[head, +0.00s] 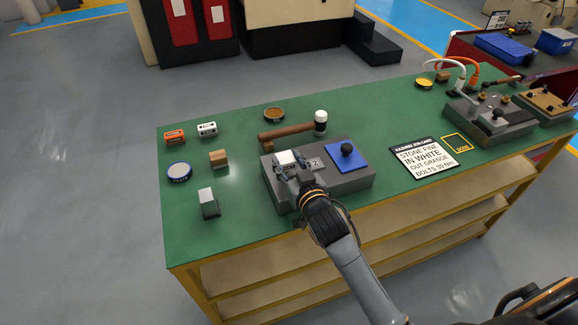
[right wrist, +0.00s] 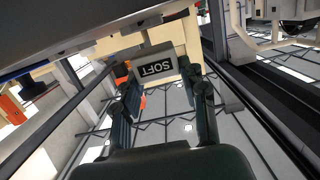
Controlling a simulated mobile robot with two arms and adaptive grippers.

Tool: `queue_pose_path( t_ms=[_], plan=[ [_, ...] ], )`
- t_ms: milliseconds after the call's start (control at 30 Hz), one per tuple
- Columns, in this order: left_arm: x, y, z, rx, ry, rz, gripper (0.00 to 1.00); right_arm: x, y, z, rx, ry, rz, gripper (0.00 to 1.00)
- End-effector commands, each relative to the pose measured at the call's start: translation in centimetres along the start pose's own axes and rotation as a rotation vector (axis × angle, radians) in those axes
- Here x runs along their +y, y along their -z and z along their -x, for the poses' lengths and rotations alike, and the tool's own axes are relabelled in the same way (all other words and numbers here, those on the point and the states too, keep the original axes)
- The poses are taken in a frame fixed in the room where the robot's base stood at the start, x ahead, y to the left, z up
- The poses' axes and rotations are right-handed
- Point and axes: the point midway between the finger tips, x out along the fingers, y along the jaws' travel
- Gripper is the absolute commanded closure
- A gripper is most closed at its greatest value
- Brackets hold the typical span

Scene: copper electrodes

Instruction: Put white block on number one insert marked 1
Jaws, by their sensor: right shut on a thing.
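My right gripper (head: 291,174) is over the left part of a grey fixture (head: 345,184) on the green bench. It is shut on a white-topped block (head: 286,157). Whether the block touches the fixture is hidden by the gripper. I cannot read a "1" on any insert. My left gripper is not in view.
A blue plate with a black knob (head: 347,157) sits on the fixture's right part. A mallet (head: 291,131) lies behind it. A sign (head: 424,157) lies right.

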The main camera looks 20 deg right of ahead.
Motion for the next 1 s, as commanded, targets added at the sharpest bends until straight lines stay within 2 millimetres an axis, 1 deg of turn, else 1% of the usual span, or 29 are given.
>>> queue_pose_path(
  t_ms=[33, 133, 400, 533, 567, 600, 667, 933, 1000],
  plan=[
    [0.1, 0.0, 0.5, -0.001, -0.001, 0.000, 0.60, 0.0, -0.7, 0.0, -0.007, 0.000, -0.001, 0.92],
    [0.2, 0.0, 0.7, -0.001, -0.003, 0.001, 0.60, 0.0, -1.6, -0.2, -0.002, 0.000, -0.001, 0.92],
    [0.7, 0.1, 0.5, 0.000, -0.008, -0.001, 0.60, 0.0, -1.8, -0.2, 0.000, 0.000, 0.000, 0.92],
    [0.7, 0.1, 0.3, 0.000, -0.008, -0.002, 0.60, 0.0, -2.2, -0.2, -0.001, 0.000, -0.001, 0.92],
    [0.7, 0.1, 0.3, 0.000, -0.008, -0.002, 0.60, 0.0, -2.2, -0.2, -0.001, 0.000, 0.000, 0.53],
    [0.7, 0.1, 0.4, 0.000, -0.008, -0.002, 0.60, 0.0, -2.2, -0.2, -0.002, 0.000, 0.000, 0.45],
    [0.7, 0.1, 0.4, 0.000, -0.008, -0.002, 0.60, 0.0, -2.2, -0.2, -0.002, 0.000, 0.000, 0.35],
    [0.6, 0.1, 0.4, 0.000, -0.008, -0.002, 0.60, 0.0, -2.1, -0.2, -0.002, 0.000, 0.000, 0.35],
    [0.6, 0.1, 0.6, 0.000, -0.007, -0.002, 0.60, 0.0, -1.9, -0.2, -0.002, 0.000, 0.000, 0.35]
  ],
)
